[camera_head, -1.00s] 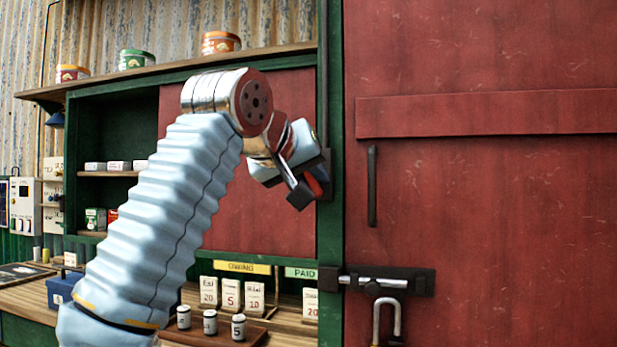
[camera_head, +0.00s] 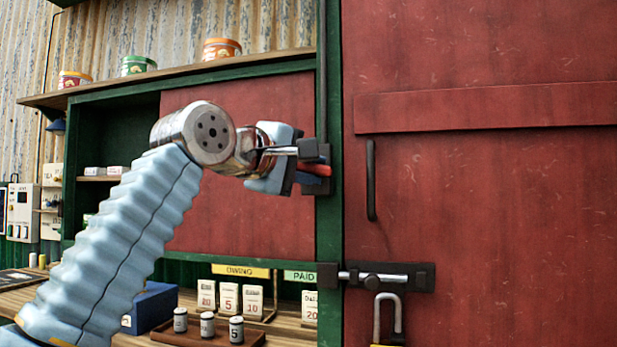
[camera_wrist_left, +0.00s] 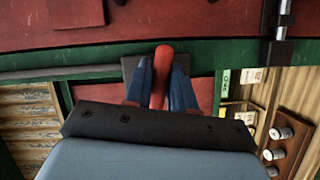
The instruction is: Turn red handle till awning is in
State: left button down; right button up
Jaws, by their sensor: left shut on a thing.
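The red handle (camera_head: 318,169) is at the green post beside the red shutter. In the left wrist view the red handle (camera_wrist_left: 161,75) stands between the two blue fingers. My left gripper (camera_head: 306,168) is shut on it; it also shows in the left wrist view (camera_wrist_left: 160,88). A dark plate or bracket lies behind the handle on the post. The awning is not in view. My right gripper is not in view.
A red door (camera_head: 480,220) with a black pull (camera_head: 371,180) and a bolt (camera_head: 380,277) with padlock is to the right. Several tins stand on the upper shelf (camera_head: 190,75). Below, a wooden tray (camera_head: 190,338) holds small cylinders, next to a blue box (camera_head: 150,306).

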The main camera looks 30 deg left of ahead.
pick_arm(q)
jog(key=shift+f+n+t+b, duration=0.1)
jog(key=shift+n+t+b, duration=0.4)
jog(key=shift+n, duration=0.5)
jog(key=c, duration=1)
grip_release()
jog(key=shift+c, duration=0.2)
jog(key=s+a+b, duration=0.1)
jog(key=s+a, duration=0.1)
jog(key=s, duration=1.1)
jog(key=shift+s, duration=0.3)
jog(key=shift+a, duration=0.1)
